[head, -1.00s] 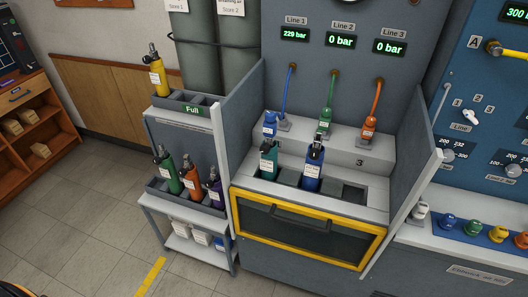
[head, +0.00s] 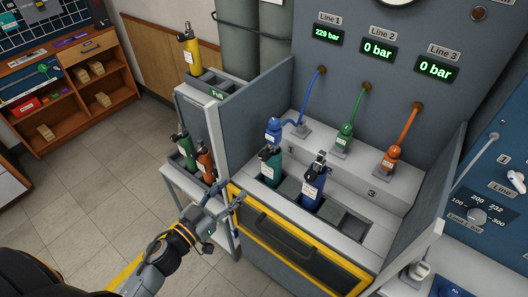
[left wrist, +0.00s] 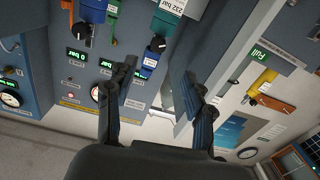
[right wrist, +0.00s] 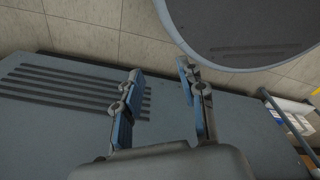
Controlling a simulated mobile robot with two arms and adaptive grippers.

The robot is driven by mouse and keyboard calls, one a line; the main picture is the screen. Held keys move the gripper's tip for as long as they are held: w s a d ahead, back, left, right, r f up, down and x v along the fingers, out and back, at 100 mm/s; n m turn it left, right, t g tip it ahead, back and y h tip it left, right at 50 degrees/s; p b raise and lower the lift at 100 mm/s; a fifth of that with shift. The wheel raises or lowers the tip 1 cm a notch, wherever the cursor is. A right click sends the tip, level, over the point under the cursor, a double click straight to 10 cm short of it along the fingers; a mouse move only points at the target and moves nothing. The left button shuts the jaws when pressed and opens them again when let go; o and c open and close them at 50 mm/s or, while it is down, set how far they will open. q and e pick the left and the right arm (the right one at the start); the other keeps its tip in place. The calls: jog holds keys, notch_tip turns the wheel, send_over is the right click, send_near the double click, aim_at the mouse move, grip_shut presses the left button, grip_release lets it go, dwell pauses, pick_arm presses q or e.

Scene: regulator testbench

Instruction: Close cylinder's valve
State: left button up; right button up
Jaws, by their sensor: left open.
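In the head view, a green cylinder (head: 270,167) and a blue cylinder (head: 313,188) stand upright in the bench slots, with valves on top. In the left wrist view, a cylinder labelled 232 bar shows a black valve knob (left wrist: 157,44). Another black knob (left wrist: 82,31) is on a blue cylinder (left wrist: 93,10). Which cylinder is meant is unclear. My left gripper (head: 238,198) is open and empty, in front of the bench's left corner and apart from the cylinders. My right gripper (right wrist: 160,82) is open and empty, seen only in the right wrist view.
A grey side panel (head: 262,115) stands between the bench and the cylinder rack. A yellow cylinder (head: 190,57) stands in the rack's upper tray, green and orange ones below. Blue, green and orange hose connectors sit behind the slots. Line 1 display (head: 327,35) reads 229 bar; the others 0.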

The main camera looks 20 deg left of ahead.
aim_at(262, 158)
pick_arm(q)
jog(key=x, duration=0.4)
jog(key=p+x, duration=0.1)
jog(key=x, duration=0.3)
jog(key=r+p+x, duration=0.1)
jog(key=x, duration=0.3)
jog(key=shift+d, duration=0.1)
jog(key=shift+x, duration=0.75)
pick_arm(e)
jog(key=shift+s+a+r, duration=0.15)
jog(key=shift+s+r, duration=0.2)
jog(key=shift+r, duration=0.2)
jog(key=shift+s+a+r, duration=0.1)
jog(key=shift+s+r, duration=0.2)
jog(key=shift+r, duration=0.25)
pick_arm(q)
jog(key=shift+c, duration=0.2)
grip_shut()
pick_arm(e)
jog(key=shift+s+a, duration=0.2)
jog(key=shift+a, duration=0.1)
